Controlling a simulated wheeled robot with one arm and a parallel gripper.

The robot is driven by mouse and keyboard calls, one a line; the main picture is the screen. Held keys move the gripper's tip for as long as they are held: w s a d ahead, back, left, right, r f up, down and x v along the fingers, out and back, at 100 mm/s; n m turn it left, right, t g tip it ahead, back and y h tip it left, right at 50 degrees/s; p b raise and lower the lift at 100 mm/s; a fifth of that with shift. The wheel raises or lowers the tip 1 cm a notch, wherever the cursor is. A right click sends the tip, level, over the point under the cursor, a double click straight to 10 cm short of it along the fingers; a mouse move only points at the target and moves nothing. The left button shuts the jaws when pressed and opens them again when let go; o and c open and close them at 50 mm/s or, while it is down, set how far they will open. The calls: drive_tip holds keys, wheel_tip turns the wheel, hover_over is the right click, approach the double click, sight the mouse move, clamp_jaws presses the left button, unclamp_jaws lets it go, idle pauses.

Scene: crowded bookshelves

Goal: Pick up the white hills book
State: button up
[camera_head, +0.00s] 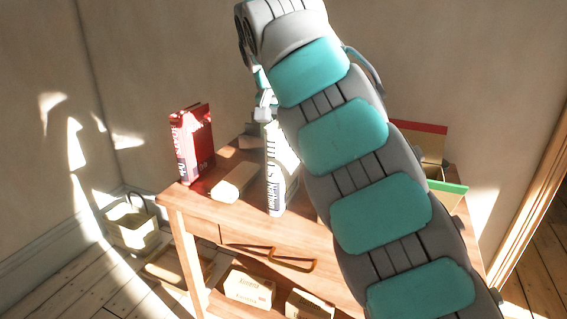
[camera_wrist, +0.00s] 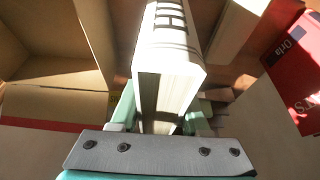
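The white hills book (camera_head: 280,170) stands upright on the wooden table, with dark lettering on its spine. In the wrist view the same book (camera_wrist: 168,62) runs up the middle, with its spine letters partly in sight. My gripper (camera_head: 264,108) is at the top of the book, coming down from above. In the wrist view my gripper's teal fingers (camera_wrist: 160,118) are on either side of the book, very close to it. Whether they press on it I cannot tell. My arm hides part of the book's right side in the head view.
A red book (camera_head: 191,145) stands at the table's left, also in the wrist view (camera_wrist: 297,70). A pale block (camera_head: 235,181) lies between the books. An open box (camera_head: 420,145) is behind my arm. Small boxes (camera_head: 248,288) sit on the lower shelf. A basket (camera_head: 131,222) is at left.

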clamp_jaws()
idle(0.9)
